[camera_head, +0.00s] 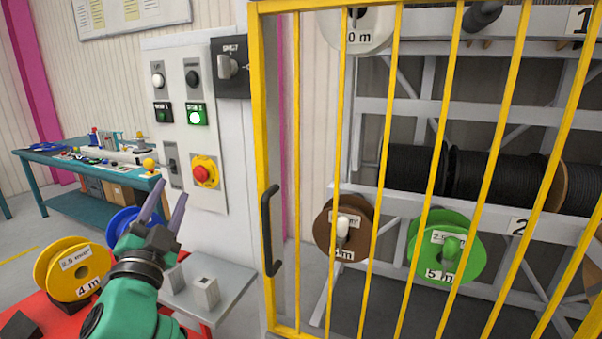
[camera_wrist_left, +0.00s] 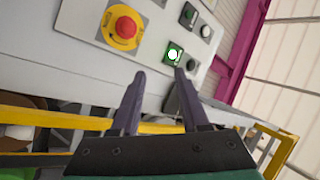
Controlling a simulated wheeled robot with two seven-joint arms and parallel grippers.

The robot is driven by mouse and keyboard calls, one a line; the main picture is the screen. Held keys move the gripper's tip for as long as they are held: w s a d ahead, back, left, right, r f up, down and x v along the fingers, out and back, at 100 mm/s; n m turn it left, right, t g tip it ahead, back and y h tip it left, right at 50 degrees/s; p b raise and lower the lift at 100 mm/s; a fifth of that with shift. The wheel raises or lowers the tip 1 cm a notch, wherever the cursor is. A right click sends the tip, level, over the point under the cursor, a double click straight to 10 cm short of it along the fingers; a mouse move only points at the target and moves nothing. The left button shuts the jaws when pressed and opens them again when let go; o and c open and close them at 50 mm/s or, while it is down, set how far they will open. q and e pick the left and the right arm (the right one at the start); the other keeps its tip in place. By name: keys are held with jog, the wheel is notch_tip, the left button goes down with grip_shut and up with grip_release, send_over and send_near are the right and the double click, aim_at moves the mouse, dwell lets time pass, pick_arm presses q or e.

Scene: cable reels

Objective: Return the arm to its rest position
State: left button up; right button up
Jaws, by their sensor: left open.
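My left gripper (camera_head: 163,203) is open and empty, raised in front of and below the control panel (camera_head: 184,130) in the head view. Its two dark fingers point up, apart from each other. In the left wrist view the open fingers (camera_wrist_left: 158,98) point toward the panel, with nothing between them. A lit green button (camera_head: 196,114) and a red emergency stop on a yellow base (camera_head: 205,172) are on the panel. They also show in the wrist view, the lit button (camera_wrist_left: 173,54) beyond the fingers and the stop (camera_wrist_left: 123,27) at upper left. My right gripper is not in view.
A yellow barred gate (camera_head: 297,200) with a dark handle (camera_head: 269,228) stands at right, before a rack with a brown reel (camera_head: 322,232) and a green reel (camera_head: 470,262). A yellow reel (camera_head: 60,262) sits at lower left. A teal workbench (camera_head: 82,203) stands behind.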

pick_arm(q)
jog(key=s+a+f+n+g+y, duration=0.1)
jog(key=a+f+n+g, duration=0.15)
jog(key=f, duration=0.55)
jog(key=s+a+f+n+g+y, duration=0.15)
jog(key=f+g, duration=0.25)
jog(key=f, duration=0.5)
jog(key=s+d+f+n+g+h, duration=0.25)
jog(key=s+f+g, duration=0.35)
jog(key=s+f, duration=0.55)
jog(key=s+d+f+n+g+h, duration=0.1)
jog(key=s+d+f+g+h, duration=0.15)
jog(key=s+f+g, duration=0.85)
notch_tip(320, 180, down, 22)
jog(key=w+t, duration=0.1)
jog(key=t, duration=0.3)
jog(key=s+a+f+g, duration=0.2)
jog(key=s+a+f, duration=0.1)
jog(key=s+f, duration=1.4)
jog(key=shift+s+f+y, duration=0.2)
jog(key=shift+s+y, duration=0.15)
jog(key=shift+y, duration=0.1)
